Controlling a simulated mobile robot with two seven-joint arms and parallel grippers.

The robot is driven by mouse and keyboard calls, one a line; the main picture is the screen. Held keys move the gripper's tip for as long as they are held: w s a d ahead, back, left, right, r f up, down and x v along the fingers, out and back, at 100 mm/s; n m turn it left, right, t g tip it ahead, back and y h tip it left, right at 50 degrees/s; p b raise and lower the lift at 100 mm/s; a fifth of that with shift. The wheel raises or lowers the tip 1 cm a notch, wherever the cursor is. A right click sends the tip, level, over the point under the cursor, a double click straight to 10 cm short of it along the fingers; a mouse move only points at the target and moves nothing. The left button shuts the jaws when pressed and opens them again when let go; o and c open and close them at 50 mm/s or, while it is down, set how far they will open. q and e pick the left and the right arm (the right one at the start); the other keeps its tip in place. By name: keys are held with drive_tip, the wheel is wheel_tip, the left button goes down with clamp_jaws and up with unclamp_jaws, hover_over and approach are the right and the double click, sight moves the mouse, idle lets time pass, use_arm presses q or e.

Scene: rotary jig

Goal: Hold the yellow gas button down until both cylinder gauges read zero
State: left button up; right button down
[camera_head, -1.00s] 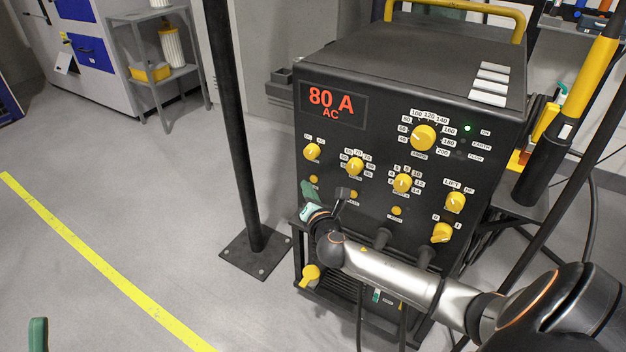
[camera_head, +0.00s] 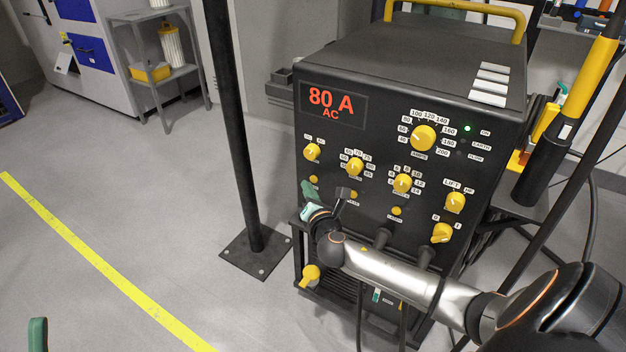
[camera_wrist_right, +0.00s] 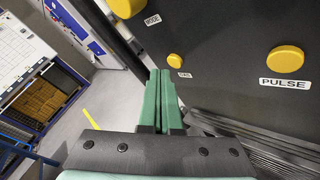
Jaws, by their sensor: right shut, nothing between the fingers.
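The black welding machine stands in the middle of the head view. Its small yellow gas button (camera_head: 313,179) is at the lower left of the front panel; the right wrist view shows this button (camera_wrist_right: 176,60) above a GAS label. My right gripper (camera_head: 308,194) is shut and empty, close to the panel just below the gas button in the head view. In the right wrist view its green fingertips (camera_wrist_right: 166,74) lie beside the button; contact cannot be told. A green fingertip of my left gripper (camera_head: 38,333) shows at the lower left edge. I see no cylinder gauges.
Yellow knobs, including one at the upper left (camera_head: 312,151), and a second small button (camera_head: 353,195) are near my right gripper. A black post (camera_head: 235,130) stands left of the machine. Cables hang at the right.

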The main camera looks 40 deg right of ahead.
drive_tip(key=shift+w+d, duration=0.15)
drive_tip(key=shift+d, duration=0.15)
drive_tip(key=shift+w+d, duration=0.1)
drive_tip(key=shift+d, duration=0.3)
idle(1.7)
drive_tip(key=shift+a, duration=0.1)
idle(2.1)
drive_tip(key=shift+s+a+p, duration=0.3)
drive_tip(key=shift+a+p, duration=0.15)
drive_tip(key=shift+a, duration=0.25)
drive_tip(key=shift+a, duration=0.1)
drive_tip(key=shift+s+a+p, duration=0.2)
drive_tip(key=shift+s+a, duration=0.1)
drive_tip(key=shift+a, duration=0.45)
drive_tip(key=shift+s+a+p, duration=0.2)
drive_tip(key=shift+s+a, duration=0.15)
drive_tip(key=shift+a, duration=0.35)
drive_tip(key=shift+s+a+p, duration=0.2)
drive_tip(key=shift+s+a, duration=0.1)
drive_tip(key=shift+a, duration=0.45)
